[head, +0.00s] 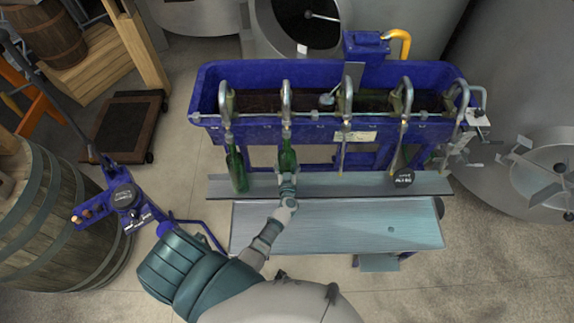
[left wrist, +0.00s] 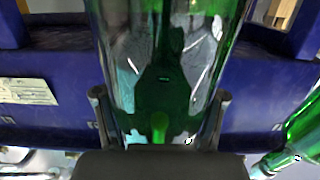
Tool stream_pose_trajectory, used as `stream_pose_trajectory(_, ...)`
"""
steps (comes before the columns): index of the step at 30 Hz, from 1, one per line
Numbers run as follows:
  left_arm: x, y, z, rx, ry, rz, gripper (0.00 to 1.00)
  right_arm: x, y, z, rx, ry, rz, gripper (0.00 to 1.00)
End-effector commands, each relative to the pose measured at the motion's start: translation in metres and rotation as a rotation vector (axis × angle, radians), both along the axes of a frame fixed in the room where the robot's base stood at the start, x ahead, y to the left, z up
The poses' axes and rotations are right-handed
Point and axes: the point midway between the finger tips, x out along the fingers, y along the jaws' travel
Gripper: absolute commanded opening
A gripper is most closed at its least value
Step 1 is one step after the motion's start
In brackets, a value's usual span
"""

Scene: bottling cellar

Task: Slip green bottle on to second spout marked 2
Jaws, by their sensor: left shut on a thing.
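A green bottle (head: 288,157) stands upright below the second spout (head: 286,97) from the left. Its neck is lined up with that spout's lower end; I cannot tell whether the spout is inside the neck. My left gripper (head: 287,181) is shut on this bottle low on its body. In the left wrist view the bottle (left wrist: 165,60) fills the middle between the fingers of the gripper (left wrist: 159,118). Another green bottle (head: 238,171) hangs upright at the first spout (head: 226,103) and also shows in the left wrist view (left wrist: 303,130). My right gripper is not in view.
The spouts line the front of a blue trough (head: 215,82). A narrow grey shelf (head: 335,186) runs below the bottles, with a bare sloping metal table (head: 330,228) in front. A barrel (head: 45,225) stands at left.

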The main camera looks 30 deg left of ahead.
Motion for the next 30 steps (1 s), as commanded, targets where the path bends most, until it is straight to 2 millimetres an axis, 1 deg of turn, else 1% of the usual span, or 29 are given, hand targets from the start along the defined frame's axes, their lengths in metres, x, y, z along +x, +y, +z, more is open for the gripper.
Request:
stream_pose_trajectory(8, 0.001, 0.0, 0.001, 0.0, -0.002, 0.0, 0.13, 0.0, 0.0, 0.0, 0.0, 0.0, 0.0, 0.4)
stream_pose_trajectory(30, -0.001, -0.001, -0.01, 0.0, -0.002, 0.0, 0.13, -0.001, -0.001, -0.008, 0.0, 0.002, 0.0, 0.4)
